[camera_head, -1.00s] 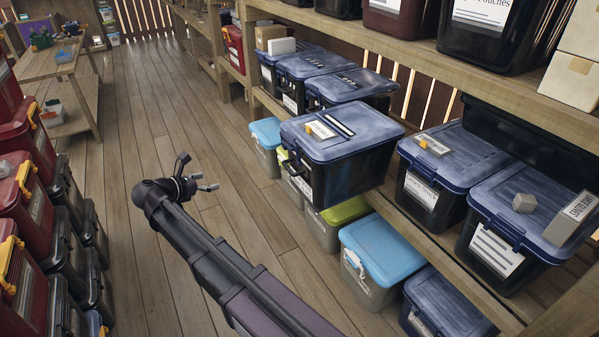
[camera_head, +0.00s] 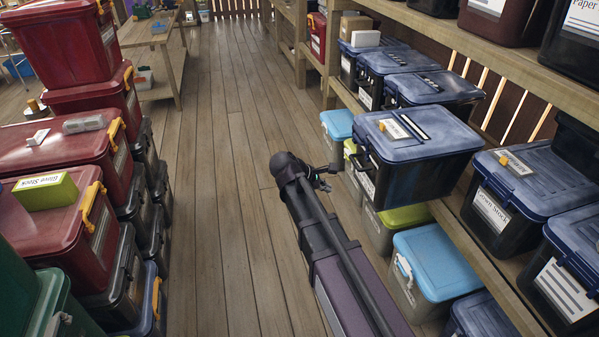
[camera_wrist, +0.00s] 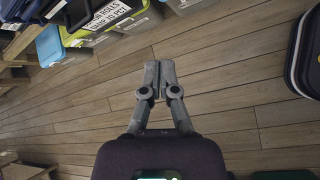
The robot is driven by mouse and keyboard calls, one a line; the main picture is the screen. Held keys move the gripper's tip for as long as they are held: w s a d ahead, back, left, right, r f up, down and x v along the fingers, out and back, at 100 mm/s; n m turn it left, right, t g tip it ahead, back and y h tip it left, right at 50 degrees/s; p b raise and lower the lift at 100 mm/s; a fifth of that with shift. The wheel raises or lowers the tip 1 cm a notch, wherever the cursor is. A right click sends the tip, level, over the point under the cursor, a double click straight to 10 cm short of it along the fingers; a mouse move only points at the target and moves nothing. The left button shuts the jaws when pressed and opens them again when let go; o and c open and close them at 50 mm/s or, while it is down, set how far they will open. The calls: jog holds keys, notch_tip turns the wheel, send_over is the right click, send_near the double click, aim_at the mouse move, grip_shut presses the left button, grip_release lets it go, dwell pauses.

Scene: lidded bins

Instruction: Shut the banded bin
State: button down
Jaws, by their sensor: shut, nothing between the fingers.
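The bin with two dark bands on its blue lid (camera_head: 418,132) sits on the right-hand shelf and juts out past its front edge into the aisle. Its body is dark, and a yellow piece and a tag lie on the lid. The lid looks down over the body; I cannot tell whether it is fully seated or latched. My gripper (camera_head: 326,177) is in the aisle, left of and lower than this bin, apart from it in the picture. In the wrist view my gripper (camera_wrist: 157,82) has its fingers together with nothing between them, above the floor.
More blue-lidded bins stand on the same shelf, including one at right (camera_head: 520,180). Below are a light-blue-lidded bin (camera_head: 437,262) and a green-lidded bin (camera_head: 400,216). Red bins (camera_head: 65,140) are stacked on the left. The plank floor (camera_head: 225,220) between is clear.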

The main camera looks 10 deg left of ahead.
jog(key=s+d+f+m+g+y, duration=0.2)
jog(key=s+d+m+y, duration=0.2)
jog(key=s+d+m, duration=0.3)
jog(key=s+d+f+m+g+y, duration=0.2)
jog(key=s+d+f+m+y, duration=0.1)
jog(key=s+d+m, duration=0.5)
jog(key=shift+s+d+f+m+g+y, duration=0.25)
jog(key=shift+d+m+y, duration=0.25)
jog(key=shift+d+m, duration=0.8)
jog(key=shift+w+a, duration=0.1)
jog(key=shift+a, duration=0.1)
